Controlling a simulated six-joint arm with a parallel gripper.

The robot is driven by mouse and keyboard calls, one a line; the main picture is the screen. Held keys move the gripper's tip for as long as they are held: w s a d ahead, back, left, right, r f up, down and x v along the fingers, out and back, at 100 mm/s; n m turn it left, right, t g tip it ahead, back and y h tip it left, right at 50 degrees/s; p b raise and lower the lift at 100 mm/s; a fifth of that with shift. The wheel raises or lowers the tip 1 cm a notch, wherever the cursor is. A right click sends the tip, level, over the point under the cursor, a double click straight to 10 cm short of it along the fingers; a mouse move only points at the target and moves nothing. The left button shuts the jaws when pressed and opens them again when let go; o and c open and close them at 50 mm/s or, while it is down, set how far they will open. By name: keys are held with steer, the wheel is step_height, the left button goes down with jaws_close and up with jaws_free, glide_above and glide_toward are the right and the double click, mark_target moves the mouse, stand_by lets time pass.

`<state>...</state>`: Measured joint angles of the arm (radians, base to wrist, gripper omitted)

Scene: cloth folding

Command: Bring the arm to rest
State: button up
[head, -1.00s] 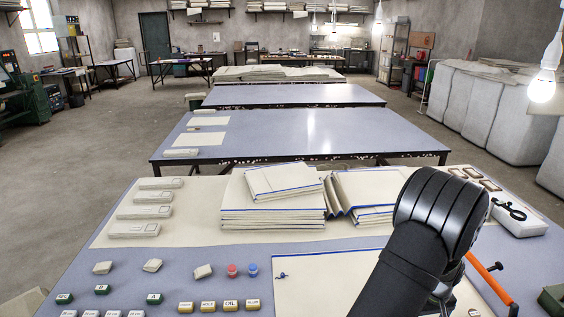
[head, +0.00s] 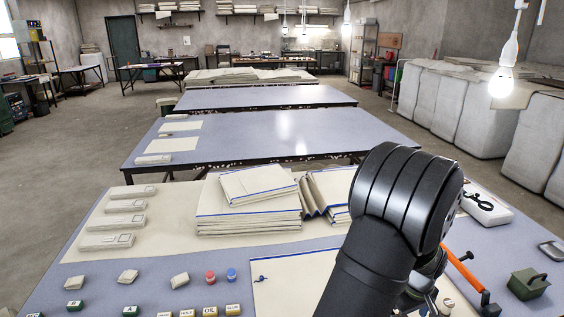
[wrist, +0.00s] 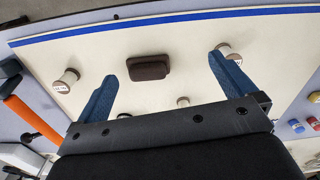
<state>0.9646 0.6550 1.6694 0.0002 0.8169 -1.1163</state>
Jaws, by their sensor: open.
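My gripper (wrist: 165,88) shows in the wrist view with its two blue fingers wide apart and nothing between them touching either one. It is over a cream cloth (wrist: 190,40) with a blue edge stripe. A dark brown block (wrist: 149,67) lies on the cloth between and beyond the fingertips. In the head view my dark arm covers the right part of the same cloth (head: 288,272), and the fingers are hidden behind it.
Pale spools (wrist: 66,80) stand on the cloth near the fingers. An orange-handled tool (head: 457,265) lies to the right of my arm. Stacked folded cloths (head: 248,215) are behind it. A green box (head: 527,284) stands at the table's right side.

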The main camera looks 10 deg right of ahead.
steer(key=w+a+n, duration=0.3)
steer(key=w+a, duration=0.3)
steer(key=a, duration=0.3)
steer(key=w+a+n, duration=0.2)
steer(key=w+a, duration=0.4)
steer(key=a, duration=0.3)
steer(key=w+a+n, duration=0.1)
steer(key=a+n, duration=0.4)
steer(key=a, duration=1.5)
steer(key=shift+w+f+n, duration=0.15)
steer(key=shift+f+n, duration=0.05)
steer(key=shift+n, duration=0.1)
